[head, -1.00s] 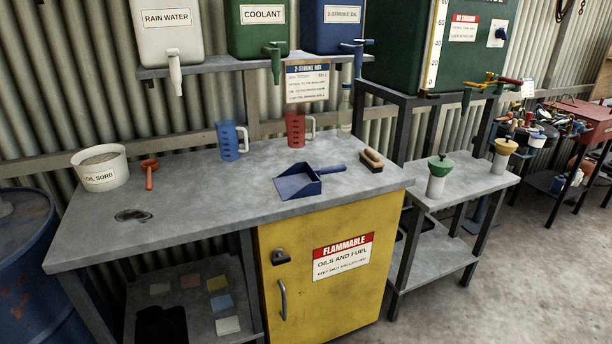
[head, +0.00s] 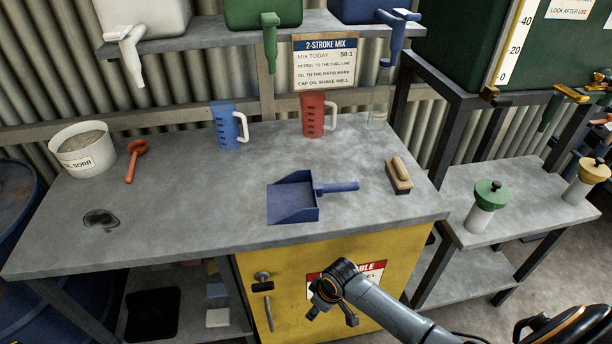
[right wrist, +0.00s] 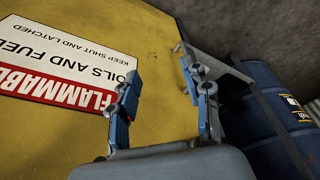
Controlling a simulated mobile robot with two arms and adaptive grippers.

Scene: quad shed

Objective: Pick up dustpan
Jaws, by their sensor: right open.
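A blue dustpan (head: 293,202) lies on the grey workbench (head: 180,220), near its front edge. Its handle (head: 337,187) points to the right. My right gripper (head: 330,312) is in front of the yellow cabinet, below the bench top and apart from the dustpan. In the right wrist view its fingers (right wrist: 163,100) are spread with nothing between them, facing the yellow cabinet door (right wrist: 160,50). The dustpan does not show in the right wrist view. My left gripper is not in view.
A hand brush (head: 399,176) lies right of the dustpan. A blue jug (head: 226,128) and a red jug (head: 314,116) stand behind it. The bench between is clear.

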